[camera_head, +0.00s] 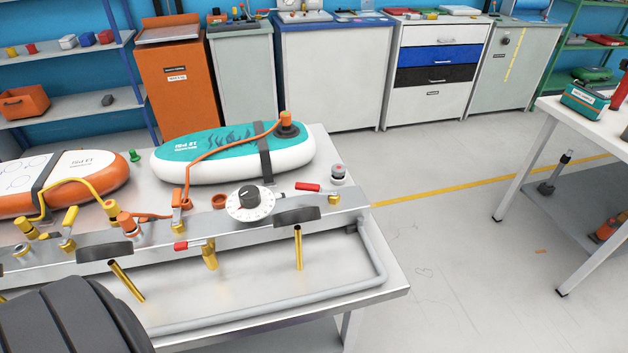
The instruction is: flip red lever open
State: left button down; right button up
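A red lever (308,187) lies nearly level above the right part of the metal manifold bar (150,240), beside a brass fitting (333,199). A second, smaller red lever handle (181,246) is on the bar's front face, next to a brass valve (209,252) pointing down. A white round dial with a black knob (250,202) sits between them on the bar. A large dark ribbed shape fills the lower left corner and looks like part of my own body. No gripper fingers are visible, and nothing touches either red lever.
A teal inflatable board (215,152) with an orange hose (240,143) lies behind the bar. An orange and white board (75,180) with a yellow hose is at the left. A white table (560,105) stands at the right. Grey floor (440,240) is clear between the tables.

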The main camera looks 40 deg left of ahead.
aim_at(300, 186)
jog(key=i+l+u, duration=0.5)
jog(key=l, duration=0.2)
jog(key=l+u, duration=0.3)
jog(key=i+l+u, duration=0.25)
jog(key=l, duration=0.25)
jog(key=l+u, duration=0.25)
jog(key=l, duration=0.15)
jog(key=i+l+u, duration=0.55)
jog(key=u, duration=0.2)
jog(key=i+l+u, duration=0.35)
jog(key=l+u, duration=0.35)
jog(key=l, duration=0.15)
jog(key=i+l+u, duration=0.95)
jog(key=j, duration=0.1)
